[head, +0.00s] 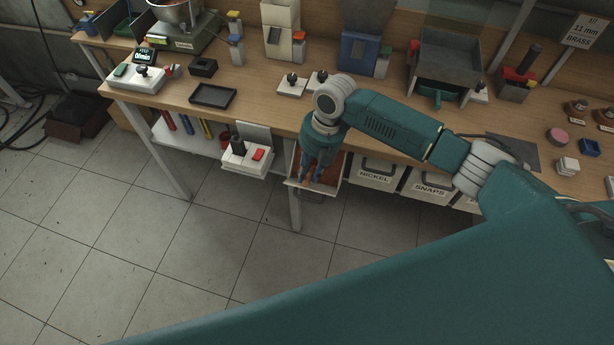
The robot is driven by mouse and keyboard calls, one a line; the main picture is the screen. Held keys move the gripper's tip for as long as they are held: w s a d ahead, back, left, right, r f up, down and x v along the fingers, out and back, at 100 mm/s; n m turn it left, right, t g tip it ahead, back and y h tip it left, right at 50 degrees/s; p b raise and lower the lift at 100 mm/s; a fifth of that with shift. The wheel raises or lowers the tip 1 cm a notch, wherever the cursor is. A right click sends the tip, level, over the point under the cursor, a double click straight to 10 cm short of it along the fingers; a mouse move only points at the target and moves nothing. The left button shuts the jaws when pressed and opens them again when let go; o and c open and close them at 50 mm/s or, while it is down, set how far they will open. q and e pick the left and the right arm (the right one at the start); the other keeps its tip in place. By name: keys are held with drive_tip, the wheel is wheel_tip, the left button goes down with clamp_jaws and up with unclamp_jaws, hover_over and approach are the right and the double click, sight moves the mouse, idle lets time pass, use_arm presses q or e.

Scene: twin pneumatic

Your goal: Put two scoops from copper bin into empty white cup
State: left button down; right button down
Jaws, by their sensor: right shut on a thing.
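An open bin (333,175) with reddish-brown, copper-coloured insides is pulled out below the bench's front edge; I cannot read a label on it. My right gripper (311,178) points down into it near its front lip. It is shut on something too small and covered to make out. I cannot pick out a white cup with certainty. My left gripper is not in view.
Bins labelled NICKEL (373,174) and SNAPS (429,187) hang right of the open bin. The bench (262,110) holds a black tray (212,95) and several devices. The floor in front is clear.

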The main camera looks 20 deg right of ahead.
sight(311, 169)
drive_tip(key=shift+w+d+f+b, duration=0.4)
drive_tip(key=shift+w+f+b, duration=0.1)
drive_tip(key=shift+w+b, duration=0.15)
drive_tip(key=shift+w+d+f+b, duration=0.35)
drive_tip(key=shift+w+f+b, duration=0.1)
drive_tip(key=shift+w+b, duration=0.15)
idle(0.3)
drive_tip(key=shift+s+a+r+p, duration=0.25)
drive_tip(key=shift+s+r+p, duration=0.3)
drive_tip(key=shift+p, duration=0.45)
drive_tip(key=s+a+r+p, duration=0.1)
drive_tip(key=p, duration=0.1)
drive_tip(key=s+a+r+p, duration=0.1)
drive_tip(key=r+p, duration=0.1)
drive_tip(key=s+a+r+p, duration=0.1)
drive_tip(key=s+p, duration=0.1)
drive_tip(key=p, duration=0.1)
drive_tip(key=shift+s+r, duration=0.1)
drive_tip(key=shift+r, duration=0.1)
drive_tip(key=shift+s+r+p, duration=0.1)
drive_tip(key=shift+r+p, duration=0.1)
drive_tip(key=shift+p, duration=0.25)
drive_tip(key=s+r+t+h+p, duration=0.1)
drive_tip(key=s+a+r+t+h+p, duration=0.1)
drive_tip(key=r+t+p, duration=0.1)
drive_tip(key=s+a+r+t+h+p, duration=0.1)
drive_tip(key=shift+a+r+t+p, duration=0.1)
drive_tip(key=shift+r+t+p, duration=0.2)
drive_tip(key=shift+t, duration=0.1)
